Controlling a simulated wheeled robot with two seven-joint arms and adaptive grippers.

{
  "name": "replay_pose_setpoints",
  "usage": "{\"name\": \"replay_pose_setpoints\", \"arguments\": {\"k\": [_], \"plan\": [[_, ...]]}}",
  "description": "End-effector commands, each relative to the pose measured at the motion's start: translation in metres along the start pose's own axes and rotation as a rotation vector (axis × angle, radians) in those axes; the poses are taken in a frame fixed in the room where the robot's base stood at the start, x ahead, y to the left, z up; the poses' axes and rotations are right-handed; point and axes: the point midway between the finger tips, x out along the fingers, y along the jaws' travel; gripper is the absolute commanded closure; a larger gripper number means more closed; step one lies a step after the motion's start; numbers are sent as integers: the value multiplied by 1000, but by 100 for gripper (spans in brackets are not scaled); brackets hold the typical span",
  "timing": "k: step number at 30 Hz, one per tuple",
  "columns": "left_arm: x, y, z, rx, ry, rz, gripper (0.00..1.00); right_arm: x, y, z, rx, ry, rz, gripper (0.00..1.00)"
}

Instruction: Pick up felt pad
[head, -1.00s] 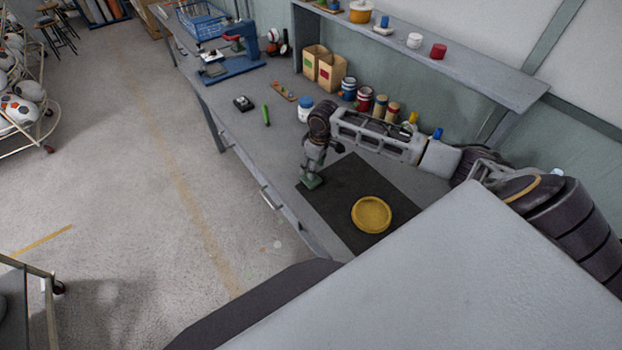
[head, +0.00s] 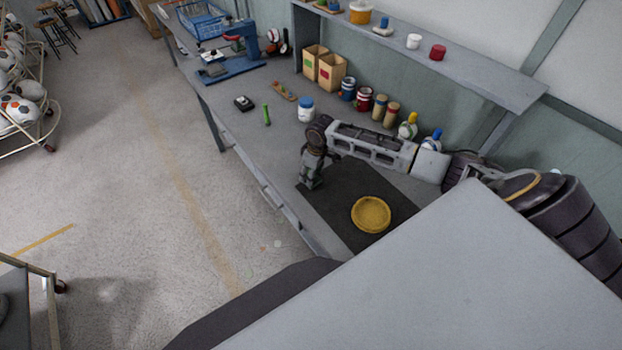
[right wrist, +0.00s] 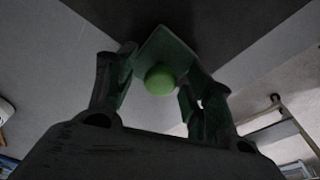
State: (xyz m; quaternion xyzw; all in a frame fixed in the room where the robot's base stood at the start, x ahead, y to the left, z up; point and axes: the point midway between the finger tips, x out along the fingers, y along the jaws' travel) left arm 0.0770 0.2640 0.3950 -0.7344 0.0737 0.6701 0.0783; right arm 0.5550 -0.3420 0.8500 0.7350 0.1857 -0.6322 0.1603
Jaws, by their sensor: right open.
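The green felt pad is a square piece with a round green knob (right wrist: 160,78) on top. In the right wrist view the pad (right wrist: 166,50) lies at the edge of the dark mat, and its knob sits between my two fingers. My right gripper (right wrist: 157,92) is open around the knob. In the head view my right gripper (head: 311,184) points down at the mat's far-left corner and covers the pad. My left gripper is not in view.
The dark mat (head: 337,218) bears a yellow round dish (head: 371,214). A white jar with a blue lid (head: 306,108), a green stick (head: 266,115) and a small black device (head: 243,103) stand beyond. Jars and bottles line the back. The bench's front edge is close to the gripper.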

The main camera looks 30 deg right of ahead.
Motion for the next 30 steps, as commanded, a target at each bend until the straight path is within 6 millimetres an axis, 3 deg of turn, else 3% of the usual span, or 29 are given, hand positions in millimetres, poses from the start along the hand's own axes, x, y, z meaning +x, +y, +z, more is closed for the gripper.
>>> {"name": "replay_pose_setpoints", "arguments": {"k": [2, 12, 23, 30], "plan": [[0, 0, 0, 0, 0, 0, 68, 0, 0, 0, 0, 0, 0, 53], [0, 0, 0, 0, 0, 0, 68, 0, 0, 0, 0, 0, 0, 96], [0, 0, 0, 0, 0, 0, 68, -3, 0, -1, 0, 0, 0, 98], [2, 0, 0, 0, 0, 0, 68, -22, 0, -4, 0, 2, 0, 98]]}}
